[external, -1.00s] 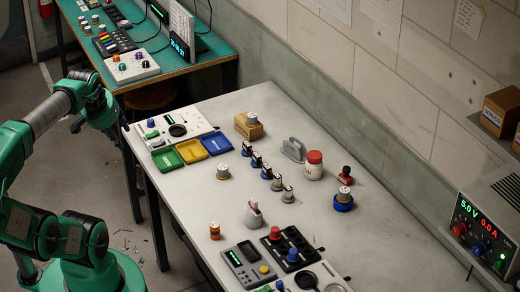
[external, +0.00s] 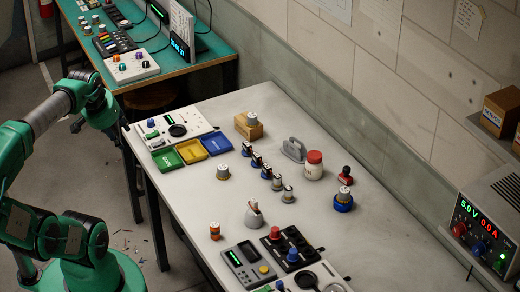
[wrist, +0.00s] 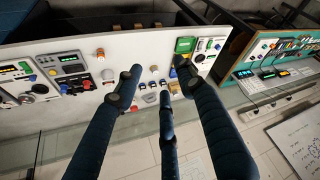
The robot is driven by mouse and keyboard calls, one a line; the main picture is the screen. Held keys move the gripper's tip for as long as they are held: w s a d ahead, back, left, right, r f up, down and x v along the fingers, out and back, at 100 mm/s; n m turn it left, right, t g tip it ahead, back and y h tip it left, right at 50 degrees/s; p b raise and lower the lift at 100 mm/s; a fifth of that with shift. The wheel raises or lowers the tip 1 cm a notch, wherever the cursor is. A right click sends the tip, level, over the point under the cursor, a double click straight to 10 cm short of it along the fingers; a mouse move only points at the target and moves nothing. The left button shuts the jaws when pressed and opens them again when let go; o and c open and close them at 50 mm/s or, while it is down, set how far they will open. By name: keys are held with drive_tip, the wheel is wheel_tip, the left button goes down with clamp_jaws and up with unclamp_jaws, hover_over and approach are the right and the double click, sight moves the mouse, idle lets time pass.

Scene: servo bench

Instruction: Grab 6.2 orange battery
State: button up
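In the external view my arm is at the left, off the bench, and the fingers are hardly visible there.
The grey panel (external: 247,265) and a black knob block (external: 288,247) stand right of the battery. A white holder (external: 254,216) and a metal-topped cylinder (external: 222,172) stand behind it. Green (external: 166,160), yellow and blue trays lie farther back.

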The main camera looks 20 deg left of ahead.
idle(0.3)
drive_tip(key=shift+o, duration=1)
drive_tip(key=w+d+f+m+g, duration=0.3)
drive_tip(key=w+d+f, duration=0.6)
drive_tip(key=d, duration=0.2)
drive_tip(key=d+f+m+g+p, duration=0.1)
drive_tip(key=d+f+m+g, duration=0.1)
drive_tip(key=d+f, duration=1.1)
wheel_tip(320, 180, down, 4)
drive_tip(key=shift+d+r+m+g, duration=0.2)
drive_tip(key=shift+d+m+g, duration=0.1)
drive_tip(key=shift+d+m, duration=0.15)
drive_tip(key=shift+s+a+f, duration=0.1)
drive_tip(key=shift+f, duration=0.05)
